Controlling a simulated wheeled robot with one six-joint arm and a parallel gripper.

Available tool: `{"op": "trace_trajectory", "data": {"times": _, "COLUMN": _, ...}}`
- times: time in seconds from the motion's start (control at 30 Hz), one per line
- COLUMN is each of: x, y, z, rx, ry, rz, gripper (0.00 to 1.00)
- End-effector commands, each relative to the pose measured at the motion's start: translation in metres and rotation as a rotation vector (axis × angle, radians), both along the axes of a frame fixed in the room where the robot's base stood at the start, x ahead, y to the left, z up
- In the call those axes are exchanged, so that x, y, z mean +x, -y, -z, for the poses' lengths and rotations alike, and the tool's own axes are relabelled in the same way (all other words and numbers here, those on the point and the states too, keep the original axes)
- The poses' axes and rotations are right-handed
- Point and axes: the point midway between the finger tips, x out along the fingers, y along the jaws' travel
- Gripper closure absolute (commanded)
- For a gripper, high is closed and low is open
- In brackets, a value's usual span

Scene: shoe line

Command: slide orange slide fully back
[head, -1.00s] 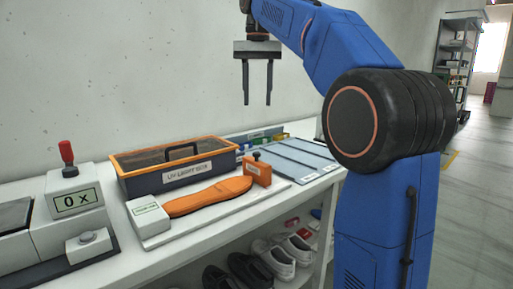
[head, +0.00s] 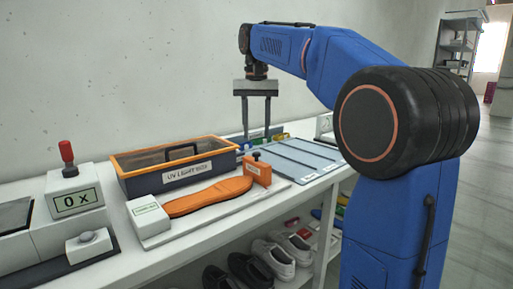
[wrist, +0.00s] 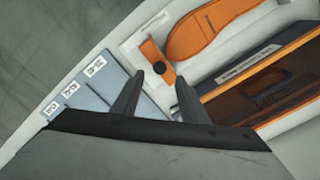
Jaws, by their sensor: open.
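The orange slide (head: 259,173) is an upright orange block with a dark knob on top, at the right end of a white sizing board (head: 215,212). An orange sole (head: 205,197) lies flat on the board, its right end close to the slide. My gripper (head: 256,134) is open and empty, fingers pointing down, above and behind the slide. In the wrist view the slide (wrist: 169,75) and its dark knob show just beyond the fingertips (wrist: 160,82), apart from them.
A UV light box (head: 185,172) with an orange rim and black handle stands behind the board. Blue-grey labelled panels (head: 295,158) lie to the right. Shoes sit on the shelf below.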

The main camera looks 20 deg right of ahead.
Motion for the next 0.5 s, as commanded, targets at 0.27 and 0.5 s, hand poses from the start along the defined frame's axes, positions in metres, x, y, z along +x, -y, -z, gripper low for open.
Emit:
{"op": "trace_trajectory", "data": {"times": 0.27, "x": -0.001, "y": 0.0, "z": 0.043, "rx": 0.0, "ry": -0.001, "rz": 0.0, "gripper": 0.6}}
{"op": "trace_trajectory", "data": {"times": 0.5, "x": 0.0, "y": 0.0, "z": 0.059, "rx": 0.0, "ry": 0.001, "rz": 0.0, "gripper": 0.6}}
